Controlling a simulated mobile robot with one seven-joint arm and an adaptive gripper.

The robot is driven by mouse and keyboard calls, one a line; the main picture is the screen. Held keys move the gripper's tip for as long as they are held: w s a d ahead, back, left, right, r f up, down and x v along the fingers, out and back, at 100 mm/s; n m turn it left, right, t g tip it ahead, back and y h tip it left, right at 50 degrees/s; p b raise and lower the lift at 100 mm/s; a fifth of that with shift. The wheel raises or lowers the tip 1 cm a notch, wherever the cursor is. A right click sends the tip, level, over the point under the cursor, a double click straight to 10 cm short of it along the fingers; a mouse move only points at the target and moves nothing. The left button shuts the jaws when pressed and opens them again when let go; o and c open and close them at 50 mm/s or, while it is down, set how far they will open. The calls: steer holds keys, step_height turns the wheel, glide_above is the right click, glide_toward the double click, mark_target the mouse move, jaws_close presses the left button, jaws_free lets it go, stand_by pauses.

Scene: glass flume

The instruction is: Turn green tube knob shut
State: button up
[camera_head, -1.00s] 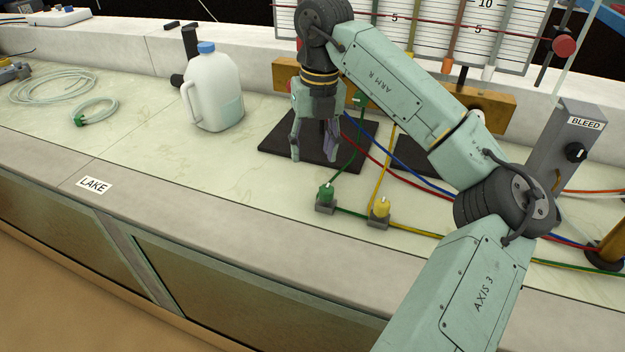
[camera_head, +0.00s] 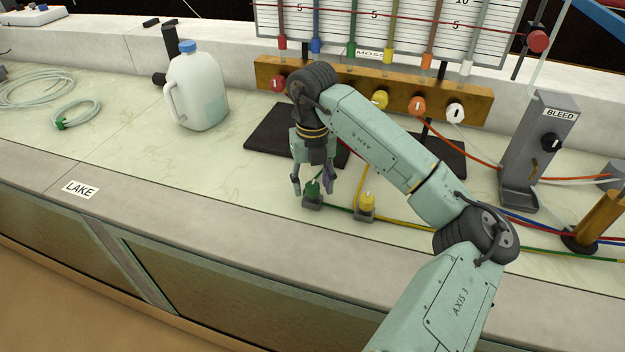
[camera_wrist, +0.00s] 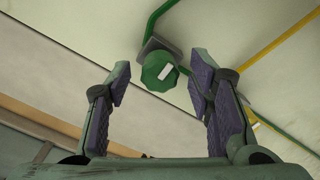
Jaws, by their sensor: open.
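The green tube knob (camera_head: 312,188) stands on a small grey base on the counter, on the green tube (camera_head: 338,209). In the wrist view the knob (camera_wrist: 159,70) is a faceted green cap with a white mark, lying between and a little beyond my fingertips. My gripper (camera_head: 312,190) points down over the knob, fingers spread on either side of it. It is open and empty, and no finger visibly touches the knob in the wrist view (camera_wrist: 162,78). In the head view the gripper partly hides the knob.
A yellow knob (camera_head: 366,201) on its own grey base stands close on the right. A white jug (camera_head: 198,92) and coiled clear tubes (camera_head: 75,113) lie to the left. The BLEED post (camera_head: 540,150) stands at the right. A wooden rail (camera_head: 470,100) with several knobs runs behind.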

steer(key=shift+c, duration=0.5)
jaws_close()
